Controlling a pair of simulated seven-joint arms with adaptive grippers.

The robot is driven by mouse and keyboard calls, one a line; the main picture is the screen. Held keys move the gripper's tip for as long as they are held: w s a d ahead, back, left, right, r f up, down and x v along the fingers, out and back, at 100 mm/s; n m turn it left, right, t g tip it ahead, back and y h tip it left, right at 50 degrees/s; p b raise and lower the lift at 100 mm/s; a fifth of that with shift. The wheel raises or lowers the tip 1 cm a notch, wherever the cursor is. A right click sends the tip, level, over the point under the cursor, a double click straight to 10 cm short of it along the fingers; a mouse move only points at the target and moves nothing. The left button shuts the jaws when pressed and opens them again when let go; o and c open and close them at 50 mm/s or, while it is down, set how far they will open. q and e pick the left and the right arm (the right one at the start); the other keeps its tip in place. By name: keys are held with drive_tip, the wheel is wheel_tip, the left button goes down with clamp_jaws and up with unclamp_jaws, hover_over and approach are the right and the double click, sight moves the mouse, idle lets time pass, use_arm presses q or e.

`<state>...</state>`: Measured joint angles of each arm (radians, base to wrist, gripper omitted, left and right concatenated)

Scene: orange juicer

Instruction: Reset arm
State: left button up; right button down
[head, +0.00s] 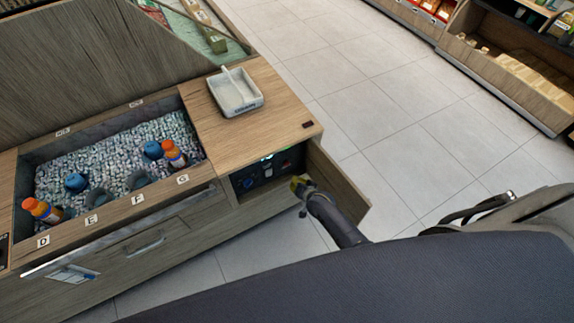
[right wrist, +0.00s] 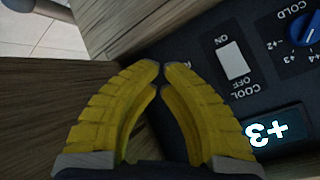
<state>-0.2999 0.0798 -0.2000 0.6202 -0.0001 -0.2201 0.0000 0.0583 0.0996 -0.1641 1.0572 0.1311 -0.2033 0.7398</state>
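My right gripper (head: 299,183), with yellow fingers, is at the open compartment on the right end of the wooden counter. In the right wrist view its fingers (right wrist: 161,68) are shut, tips together, with nothing seen between them. The tips are in front of a dark control panel (right wrist: 205,75), beside a white rocker switch (right wrist: 234,61) marked ON and OFF. Whether they touch the panel I cannot tell. The panel (head: 262,175) also shows in the head view. My left gripper is not in view.
An open wooden door (head: 338,188) stands just right of my right gripper. A white tray (head: 236,93) sits on the counter. An ice bin (head: 120,150) at left holds orange-capped bottles. A display (right wrist: 268,130) reads +3 beside a blue knob (right wrist: 306,28). Tiled floor is clear at right.

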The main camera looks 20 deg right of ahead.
idle(0.4)
drive_tip(key=s+d+f+n+g, duration=0.15)
drive_tip(key=s+f+n, duration=0.25)
drive_tip(key=s+f, duration=0.55)
drive_tip(key=s+f+n+g, duration=0.35)
drive_tip(key=s+f, duration=0.35)
drive_tip(key=s, duration=0.5)
drive_tip(key=s+f+n+g, duration=0.1)
drive_tip(key=s+f+g, duration=0.1)
drive_tip(key=s, duration=1.3)
drive_tip(key=s+f+n+g+h, duration=0.1)
drive_tip(key=s+f, duration=0.4)
drive_tip(key=s, duration=1.1)
drive_tip(key=shift+s+d+g, duration=0.2)
drive_tip(key=shift+d+g, duration=0.25)
drive_tip(key=shift+g, duration=0.15)
drive_tip(key=shift+n, duration=0.25)
